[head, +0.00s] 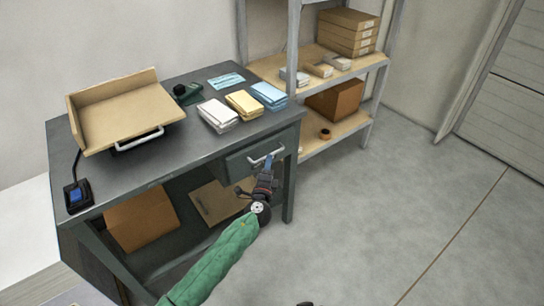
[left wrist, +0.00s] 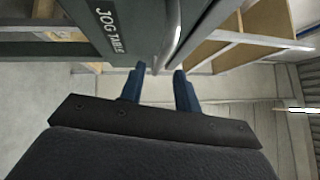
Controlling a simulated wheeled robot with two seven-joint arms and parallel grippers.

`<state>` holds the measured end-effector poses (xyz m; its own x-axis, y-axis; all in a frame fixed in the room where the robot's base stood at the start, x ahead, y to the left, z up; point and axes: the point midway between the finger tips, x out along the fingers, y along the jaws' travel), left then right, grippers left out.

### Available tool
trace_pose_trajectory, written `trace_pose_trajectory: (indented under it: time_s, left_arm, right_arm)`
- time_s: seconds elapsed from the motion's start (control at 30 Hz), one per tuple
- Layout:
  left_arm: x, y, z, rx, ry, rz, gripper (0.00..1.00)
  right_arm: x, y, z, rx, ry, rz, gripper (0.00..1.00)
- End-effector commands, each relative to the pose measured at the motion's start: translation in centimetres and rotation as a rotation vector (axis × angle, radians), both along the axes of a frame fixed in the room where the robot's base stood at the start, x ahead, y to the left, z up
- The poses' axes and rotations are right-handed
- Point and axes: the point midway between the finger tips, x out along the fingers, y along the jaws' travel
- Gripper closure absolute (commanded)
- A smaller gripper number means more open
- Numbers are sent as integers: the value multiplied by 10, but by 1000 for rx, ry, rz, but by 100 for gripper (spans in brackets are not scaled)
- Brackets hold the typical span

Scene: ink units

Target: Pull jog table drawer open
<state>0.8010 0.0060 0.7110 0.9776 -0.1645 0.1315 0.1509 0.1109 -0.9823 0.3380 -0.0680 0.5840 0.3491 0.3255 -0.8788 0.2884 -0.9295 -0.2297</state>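The jog table (head: 190,148) is a dark grey-green desk at the left of the head view. Its drawer (head: 236,167) is under the right end of the top, and its front looks flush with the frame. A light metal bar handle (head: 257,161) is on the drawer front. Contact cannot be told.
On the table stand a tan tilted tray (head: 125,112), paper stacks (head: 243,104) and a blue-buttoned switch box (head: 77,196). Cardboard (head: 140,218) lies on the shelf below. A metal shelf rack (head: 345,72) stands behind right. The floor (head: 400,200) at right is clear.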

Motion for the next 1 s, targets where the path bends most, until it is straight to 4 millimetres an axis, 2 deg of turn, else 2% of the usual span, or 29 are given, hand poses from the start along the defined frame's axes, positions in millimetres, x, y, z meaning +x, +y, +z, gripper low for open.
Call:
trace_pose_trajectory:
  time_s: [0.17,0.3,0.47,0.73,0.9,1.0]
  left_arm:
    - [26,-4,5,1,1,1,68]
    - [39,-6,5,2,1,1,68]
    - [46,-7,6,0,2,1,68]
    - [47,-7,5,-1,2,1,68]
    - [47,-7,5,-1,2,1,100]
    - [47,-7,5,0,2,1,100]
  right_arm:
    - [-3,-3,19,-5,14,5,40]
    - [-4,-6,20,-15,23,3,40]
    - [-5,-8,21,-19,27,1,40]
    - [-5,-9,20,-20,30,2,40]
    - [-5,-9,20,-20,30,2,40]
    - [-5,-9,20,-21,30,1,40]
